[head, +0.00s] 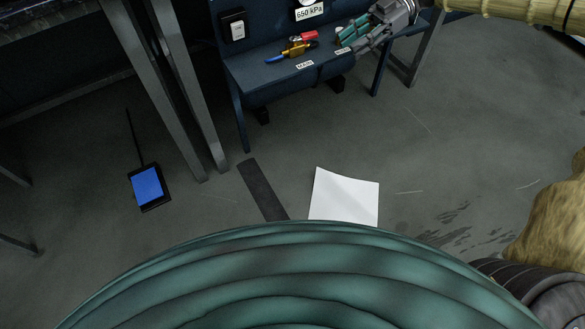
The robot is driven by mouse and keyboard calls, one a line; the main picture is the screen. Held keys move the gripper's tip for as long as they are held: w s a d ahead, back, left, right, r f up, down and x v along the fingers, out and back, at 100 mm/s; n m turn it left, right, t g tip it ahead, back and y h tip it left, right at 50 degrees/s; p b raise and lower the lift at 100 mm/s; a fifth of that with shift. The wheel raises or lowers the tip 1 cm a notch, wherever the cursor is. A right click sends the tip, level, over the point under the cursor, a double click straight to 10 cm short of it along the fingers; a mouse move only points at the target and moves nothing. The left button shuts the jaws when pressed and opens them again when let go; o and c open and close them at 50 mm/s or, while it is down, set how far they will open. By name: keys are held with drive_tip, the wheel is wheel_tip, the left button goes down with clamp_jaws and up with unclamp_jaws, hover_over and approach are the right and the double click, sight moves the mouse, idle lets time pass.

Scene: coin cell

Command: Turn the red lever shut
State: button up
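A small red lever (310,36) shows on the blue bench at the top of the head view. It sits beside a brass-coloured valve body (298,47) with a blue piece (275,59) at its left end. My gripper (352,42) is to the right of the red lever, apart from it, over the right part of the bench. A teal part (344,34) is at its fingertips; I cannot tell whether they touch it or whether it belongs to the bench. The finger opening is too small to judge.
The blue bench (270,82) carries white labels, a pressure readout (310,13) reading 650 kPa and a white switch (237,29). A blue-topped pedal or device (147,186), a white sheet (345,198) and a dark strip (262,189) lie on the floor.

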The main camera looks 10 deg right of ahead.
drive_tip(key=s+a+f+m+h+p, duration=0.1)
drive_tip(key=s+a+f+m, duration=0.25)
drive_tip(key=a+f, duration=0.3)
drive_tip(key=s+a+f+m+t+h+p, duration=0.1)
drive_tip(key=s+a+f+m, duration=0.3)
drive_tip(key=f, duration=0.3)
drive_tip(key=s+a+f+m+h+p, duration=0.1)
drive_tip(key=s+a+f+m, duration=0.15)
drive_tip(key=a+f, duration=0.45)
drive_tip(key=s+a+f+m+h+p, duration=0.1)
drive_tip(key=s+f+m+h, duration=0.1)
drive_tip(key=s+f, duration=0.5)
drive_tip(key=shift+s+a+f+m+t, duration=0.2)
drive_tip(key=shift+s+a+m+t, duration=0.15)
drive_tip(key=shift+s+m, duration=0.3)
